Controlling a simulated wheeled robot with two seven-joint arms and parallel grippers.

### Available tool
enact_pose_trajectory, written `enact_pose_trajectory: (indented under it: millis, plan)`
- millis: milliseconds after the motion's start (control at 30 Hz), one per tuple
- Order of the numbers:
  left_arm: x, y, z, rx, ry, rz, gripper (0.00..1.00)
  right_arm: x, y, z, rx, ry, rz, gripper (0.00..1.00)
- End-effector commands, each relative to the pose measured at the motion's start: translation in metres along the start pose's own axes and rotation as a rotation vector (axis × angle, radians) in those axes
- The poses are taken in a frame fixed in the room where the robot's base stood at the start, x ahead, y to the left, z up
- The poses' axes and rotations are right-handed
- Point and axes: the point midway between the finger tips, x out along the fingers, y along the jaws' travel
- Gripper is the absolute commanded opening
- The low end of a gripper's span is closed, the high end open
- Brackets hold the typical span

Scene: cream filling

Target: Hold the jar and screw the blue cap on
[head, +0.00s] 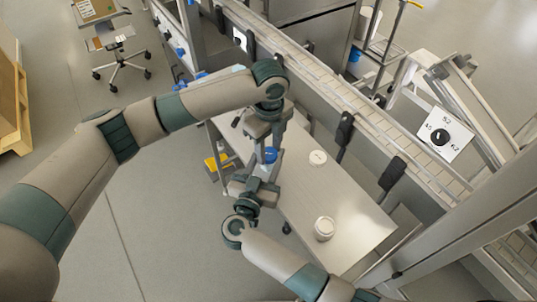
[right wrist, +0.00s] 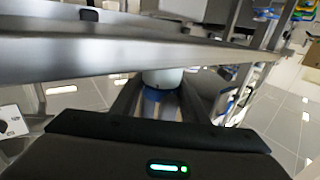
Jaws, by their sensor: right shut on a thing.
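The blue cap (head: 270,155) is at the table's near-left edge, between my two grippers in the head view. A pale jar (head: 264,171) shows just below it. My right gripper (head: 257,181) is shut on the jar from the near side. My left gripper (head: 269,141) comes down from above, at the cap; whether its fingers are closed on the cap is unclear. In the right wrist view a white rounded body (right wrist: 161,78) with a blue part (right wrist: 152,95) shows between my right fingers. How the cap sits on the jar cannot be told.
A steel table (head: 345,200) carries a white round container (head: 324,228) and another white round item (head: 317,158). A conveyor (head: 345,95) runs along its far side. Yellow items (head: 217,164) sit on a lower shelf at the left. The table's middle is mostly clear.

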Motion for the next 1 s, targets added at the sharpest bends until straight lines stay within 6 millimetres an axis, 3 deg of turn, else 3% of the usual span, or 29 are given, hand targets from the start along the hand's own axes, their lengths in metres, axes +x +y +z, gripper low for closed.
enact_pose_trajectory:
  millis: [67, 300, 600, 733, 767, 833, 867, 1000]
  plan:
    - [0.0004, -0.0028, -0.002, -0.087, 0.003, -0.008, 0.54, -0.003, -0.0044, -0.0021, 0.002, 0.003, -0.01, 0.13]
    - [-0.0005, -0.0035, -0.0006, -0.307, 0.002, -0.008, 0.54, -0.0027, -0.0034, -0.0015, 0.002, 0.002, -0.008, 0.13]
    - [-0.0004, -0.003, 0.0006, -0.334, -0.001, -0.007, 0.54, -0.0021, -0.0023, -0.001, 0.001, 0.001, -0.005, 0.13]
    - [-0.0004, -0.003, 0.0009, -0.334, -0.001, -0.007, 0.23, -0.0022, -0.0022, -0.0008, 0.001, 0.001, -0.005, 0.13]
    - [-0.0005, -0.0032, 0.001, -0.334, -0.001, -0.007, 0.19, -0.0024, -0.0023, -0.0009, 0.001, 0.001, -0.005, 0.13]
    - [-0.0007, -0.0035, 0.0015, -0.334, -0.002, -0.009, 0.19, -0.0028, -0.0026, -0.0009, 0.001, 0.001, -0.006, 0.13]
    - [-0.0009, -0.0037, 0.0017, -0.334, -0.002, -0.009, 0.36, -0.0029, -0.0027, -0.0009, 0.001, 0.001, -0.006, 0.13]
    - [-0.0013, -0.0043, 0.0025, -0.335, -0.004, -0.012, 0.03, -0.0036, -0.0031, -0.0009, 0.002, 0.001, -0.007, 0.13]
